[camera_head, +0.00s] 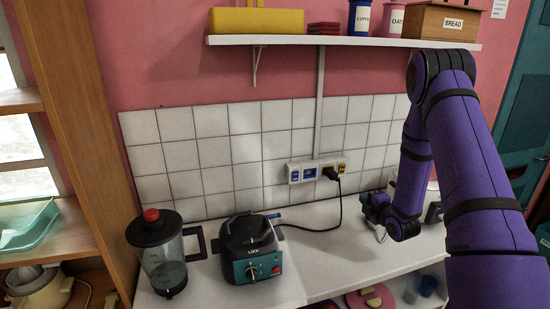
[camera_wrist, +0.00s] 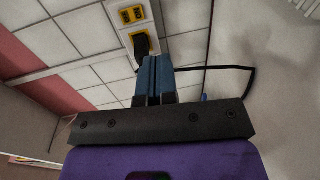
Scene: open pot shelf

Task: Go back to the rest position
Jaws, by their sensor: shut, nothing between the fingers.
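My gripper (camera_head: 374,208) is low over the right part of the white counter, close to the tiled wall, with my purple arm reaching in from the right. In the wrist view, my gripper's blue fingers (camera_wrist: 153,80) are together and hold nothing. Beyond the fingertips, the wrist view shows a black plug (camera_wrist: 142,46) in the wall outlet. Whether the fingers touch the wall or the plug cannot be told.
A blender jug base (camera_head: 252,250) and a jug with red knob (camera_head: 162,255) stand on the counter (camera_head: 345,262) at left. A black cord (camera_head: 337,215) runs to the outlet strip (camera_head: 316,171). Overhead, a wall shelf (camera_head: 330,41) holds canisters and a bread box (camera_head: 444,22).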

